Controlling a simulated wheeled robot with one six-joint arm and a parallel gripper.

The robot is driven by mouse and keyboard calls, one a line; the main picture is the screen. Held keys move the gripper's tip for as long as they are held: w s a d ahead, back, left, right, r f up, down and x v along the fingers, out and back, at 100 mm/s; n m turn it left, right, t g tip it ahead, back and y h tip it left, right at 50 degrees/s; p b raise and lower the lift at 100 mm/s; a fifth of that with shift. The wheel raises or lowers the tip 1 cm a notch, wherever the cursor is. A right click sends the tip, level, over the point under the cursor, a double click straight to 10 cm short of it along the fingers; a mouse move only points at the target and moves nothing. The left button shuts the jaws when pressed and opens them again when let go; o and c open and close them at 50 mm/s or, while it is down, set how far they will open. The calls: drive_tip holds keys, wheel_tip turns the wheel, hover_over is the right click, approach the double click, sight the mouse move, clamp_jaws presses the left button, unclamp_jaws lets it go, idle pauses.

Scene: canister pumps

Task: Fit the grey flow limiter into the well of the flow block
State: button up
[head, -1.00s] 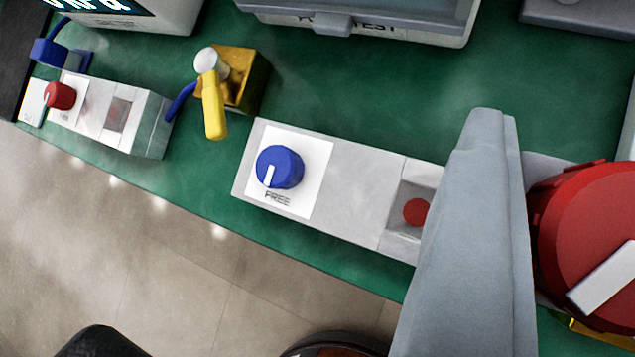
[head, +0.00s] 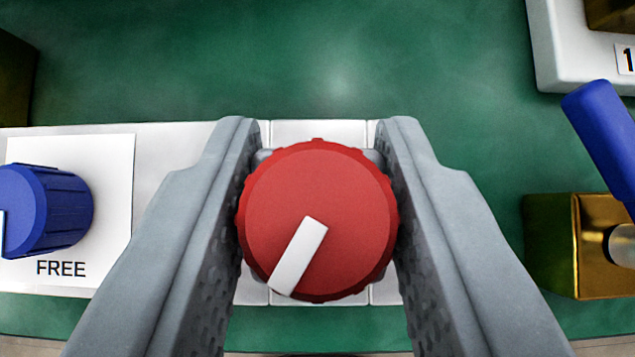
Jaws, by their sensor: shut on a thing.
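My gripper (head: 318,215) is seen from behind, its two grey fingers on either side of a round red knob (head: 350,230) with a white pointer bar. Small grey parts of the flow limiter (head: 266,156) show behind the knob, and the fingers are shut on it. The pointer slants toward the lower left. The pale flow block (head: 170,150) lies beneath, running left to right. Its blue knob (head: 45,210) sits on a white plate marked FREE at the left. The well is hidden under the red knob. I cannot tell how high the limiter is above it.
A brass block (head: 575,245) with a blue lever (head: 605,140) stands close at the right. A white housing (head: 560,50) is at the upper right, and a dark object (head: 12,90) at the left edge. The green bench (head: 330,60) behind the block is clear.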

drive_tip(key=shift+f, duration=0.5)
drive_tip(key=shift+f, duration=0.1)
drive_tip(key=o, duration=1)
drive_tip(key=shift+s+r, duration=0.15)
drive_tip(key=shift+r, duration=0.15)
drive_tip(key=v, duration=1.1)
drive_tip(key=shift+s+r, duration=0.2)
